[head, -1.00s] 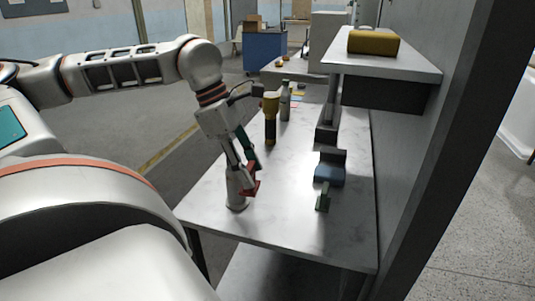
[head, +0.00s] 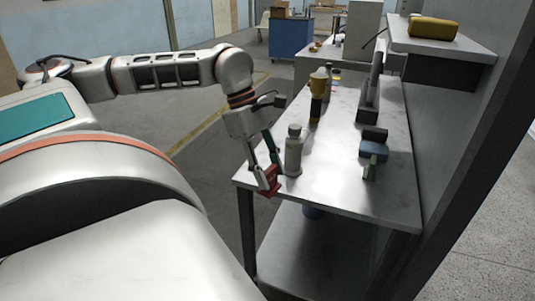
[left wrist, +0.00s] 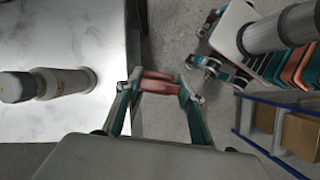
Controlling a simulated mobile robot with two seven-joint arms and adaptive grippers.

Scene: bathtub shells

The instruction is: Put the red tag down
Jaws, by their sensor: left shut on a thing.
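The red tag (head: 267,181) is held between the fingertips of my left gripper (head: 266,176). In the left wrist view the red tag (left wrist: 160,82) spans the gap between the two fingers of the shut left gripper (left wrist: 160,88). The tag is in the air just outside the left edge of the grey-white table (head: 330,180), with floor behind it in the wrist view. A grey bottle (head: 293,151) stands upright on the table, right of the tag. My right gripper is not in view.
A yellow-topped dark object (head: 317,95) stands farther back. A blue block (head: 373,151) and a green piece (head: 369,170) sit on the right side. A shelf with a yellow case (head: 433,28) overhangs the right back. The table's near middle is clear.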

